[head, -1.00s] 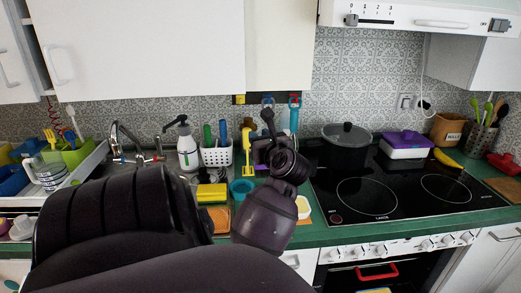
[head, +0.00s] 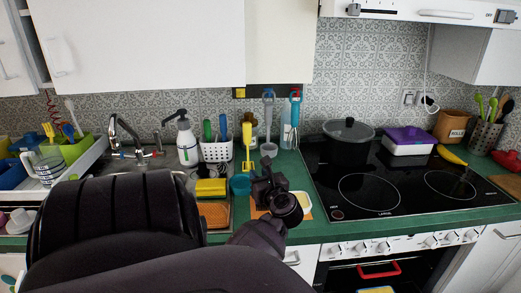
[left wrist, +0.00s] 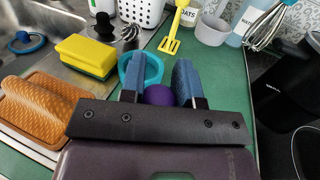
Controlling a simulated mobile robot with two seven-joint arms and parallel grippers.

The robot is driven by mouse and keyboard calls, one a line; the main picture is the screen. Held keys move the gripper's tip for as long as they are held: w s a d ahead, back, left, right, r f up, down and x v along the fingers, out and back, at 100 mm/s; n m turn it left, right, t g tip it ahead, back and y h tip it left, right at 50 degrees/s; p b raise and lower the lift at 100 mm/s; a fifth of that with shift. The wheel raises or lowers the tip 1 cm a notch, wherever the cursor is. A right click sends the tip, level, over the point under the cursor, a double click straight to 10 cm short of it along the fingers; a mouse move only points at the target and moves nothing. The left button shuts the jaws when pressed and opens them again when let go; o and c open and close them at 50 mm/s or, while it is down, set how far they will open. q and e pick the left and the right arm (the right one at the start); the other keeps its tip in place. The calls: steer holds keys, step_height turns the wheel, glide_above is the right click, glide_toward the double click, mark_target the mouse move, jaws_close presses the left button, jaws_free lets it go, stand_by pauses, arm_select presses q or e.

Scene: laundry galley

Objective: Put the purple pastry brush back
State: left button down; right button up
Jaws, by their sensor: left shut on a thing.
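My left gripper (head: 264,188) is low over the counter, just right of the teal cup. In the left wrist view its two blue pads (left wrist: 160,82) stand either side of a rounded purple piece (left wrist: 159,95), which I take to be the purple pastry brush. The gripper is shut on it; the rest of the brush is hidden. A dark rail (head: 281,90) on the back wall holds hanging utensils: a yellow one (head: 247,140), a grey-blue one (head: 268,105) and a red-and-blue one (head: 295,105). My right gripper is not in view.
The teal cup (head: 240,186) stands near the gripper, with a yellow sponge (head: 211,188) to its left. A white utensil basket (head: 216,151) and soap bottle (head: 187,140) stand behind. The hob (head: 400,190) with a black pot (head: 348,150) is right. Green counter is clear beside the hob.

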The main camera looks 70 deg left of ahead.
arm_select(q)
steer(key=shift+f, duration=0.15)
steer(key=shift+f, duration=0.1)
steer(key=c, duration=0.8)
jaws_free()
steer(key=shift+c, duration=0.2)
